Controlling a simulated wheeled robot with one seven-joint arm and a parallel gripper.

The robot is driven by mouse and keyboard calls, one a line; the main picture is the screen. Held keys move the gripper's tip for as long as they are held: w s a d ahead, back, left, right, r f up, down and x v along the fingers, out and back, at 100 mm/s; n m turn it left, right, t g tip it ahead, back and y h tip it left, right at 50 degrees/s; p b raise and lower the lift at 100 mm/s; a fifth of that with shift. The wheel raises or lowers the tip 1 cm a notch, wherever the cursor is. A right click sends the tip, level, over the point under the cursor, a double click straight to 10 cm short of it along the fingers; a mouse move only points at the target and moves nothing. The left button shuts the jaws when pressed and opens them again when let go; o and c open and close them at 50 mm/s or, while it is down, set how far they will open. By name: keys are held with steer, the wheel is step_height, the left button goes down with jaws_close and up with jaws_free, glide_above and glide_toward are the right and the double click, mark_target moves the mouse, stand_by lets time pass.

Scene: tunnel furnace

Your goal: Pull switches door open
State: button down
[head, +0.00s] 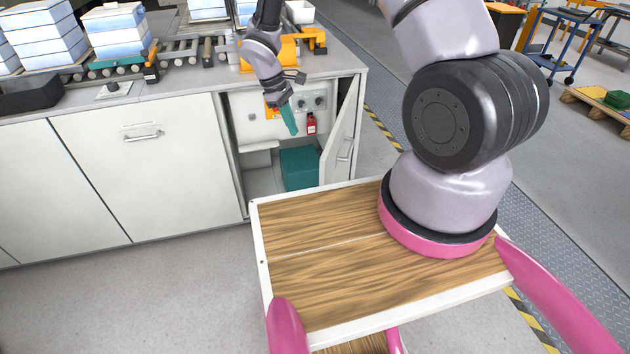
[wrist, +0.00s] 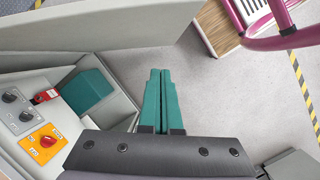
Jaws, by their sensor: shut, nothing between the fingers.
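The switches door (head: 343,135) stands swung out at the right side of the open cabinet, with its handle (head: 346,150) on the face toward the right. In the wrist view the door (wrist: 200,25) is the broad grey panel across the top. Inside the cabinet is a switch panel with dark knobs (head: 311,101), a red part (head: 311,123) and an orange-yellow switch (wrist: 43,143). My gripper (head: 289,122) has teal fingers, which also show in the wrist view (wrist: 160,95). They are together and empty, at the cabinet opening on the inner side of the door, apart from the handle.
A teal box (head: 299,168) sits low in the cabinet. A closed white cabinet front (head: 140,170) is at left. The counter above carries a roller conveyor (head: 185,52) and stacked boxes (head: 118,30). Open floor (head: 120,300) lies in front of the cabinets.

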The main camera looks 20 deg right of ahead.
steer(key=s+d+f+n, duration=0.1)
steer(key=s+d+f, duration=0.1)
steer(key=f, duration=0.7)
steer(key=s+d+f+n, duration=0.1)
steer(key=s+d+f, duration=0.2)
steer(key=f, duration=0.5)
steer(key=shift+s+f+g+h, duration=0.3)
steer(key=shift+s+f, duration=0.05)
steer(key=shift+s, duration=0.2)
steer(key=shift+d, duration=0.15)
